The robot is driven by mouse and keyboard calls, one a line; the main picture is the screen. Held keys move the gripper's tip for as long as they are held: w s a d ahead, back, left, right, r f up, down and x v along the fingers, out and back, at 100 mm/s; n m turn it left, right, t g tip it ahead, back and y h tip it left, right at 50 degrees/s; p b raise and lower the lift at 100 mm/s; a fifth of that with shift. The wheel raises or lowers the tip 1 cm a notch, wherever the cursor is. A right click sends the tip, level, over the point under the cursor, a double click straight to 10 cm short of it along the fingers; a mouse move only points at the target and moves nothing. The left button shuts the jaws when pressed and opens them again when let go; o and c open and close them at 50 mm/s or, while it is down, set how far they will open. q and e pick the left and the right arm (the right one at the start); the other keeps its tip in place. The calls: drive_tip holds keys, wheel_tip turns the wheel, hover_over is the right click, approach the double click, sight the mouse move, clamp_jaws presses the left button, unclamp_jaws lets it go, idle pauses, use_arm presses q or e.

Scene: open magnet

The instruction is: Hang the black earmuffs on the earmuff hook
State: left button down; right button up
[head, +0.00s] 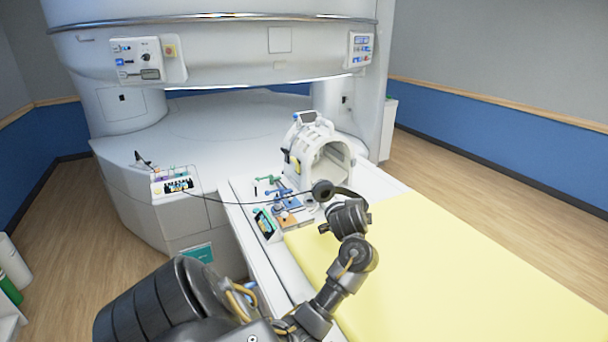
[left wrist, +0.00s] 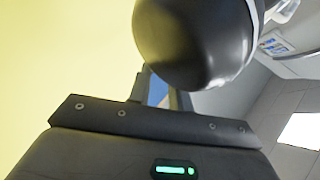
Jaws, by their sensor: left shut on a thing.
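The black earmuffs (head: 322,189) are held by my left gripper (head: 340,203) above the patient table, beside the white head coil. One round cup and part of the dark band show in the head view. A thin black cable runs left from them toward the console. In the left wrist view, one large glossy black cup (left wrist: 195,45) fills the top middle, at the fingers of the gripper (left wrist: 160,98), which are partly hidden behind it. I cannot surely pick out the earmuff hook. My right gripper is not in view.
The white head coil (head: 319,128) stands on the table just behind the earmuffs. Small tools (head: 270,185) and a tablet-like panel (head: 266,222) lie to its left. A console (head: 172,186) is farther left. The yellow mat (head: 440,260) is clear to the right.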

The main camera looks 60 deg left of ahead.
use_arm(q)
drive_tip(key=w+d+m+t+h+b, duration=0.15)
drive_tip(key=d+m+h+b, duration=0.4)
drive_tip(key=d, duration=1.65)
drive_tip(key=s+d+m+h+b, duration=0.1)
drive_tip(key=s+d+b, duration=0.1)
drive_tip(key=s+d, duration=0.3)
drive_tip(key=d, duration=0.4)
drive_tip(key=shift+s+f+m, duration=0.25)
drive_tip(key=shift+f+m, duration=0.1)
drive_tip(key=shift+f, duration=0.05)
